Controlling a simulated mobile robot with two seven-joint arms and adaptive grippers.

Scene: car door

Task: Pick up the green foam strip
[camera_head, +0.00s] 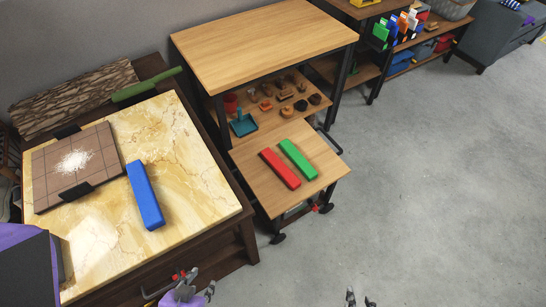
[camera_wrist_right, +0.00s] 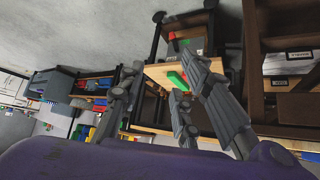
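The green foam strip (camera_head: 298,160) lies flat on the lower wooden top of a cart, parallel to a red strip (camera_head: 280,168) with a small gap. A green piece (camera_wrist_right: 175,79), likely this strip, shows beyond my right gripper in the right wrist view, partly hidden by a finger. My right gripper (camera_head: 360,300) is at the bottom edge of the head view, fingers apart and empty, well short of the strip. It also fills the wrist view (camera_wrist_right: 165,95). My left gripper (camera_head: 196,287) is open and empty below the marble table's front edge.
A blue strip (camera_head: 145,195) lies on the marble-topped table (camera_head: 195,200) at left, beside a tiled board (camera_head: 100,150). A higher wooden shelf (camera_head: 265,45) stands behind the cart top (camera_head: 325,170). The grey floor (camera_head: 430,190) at right is clear.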

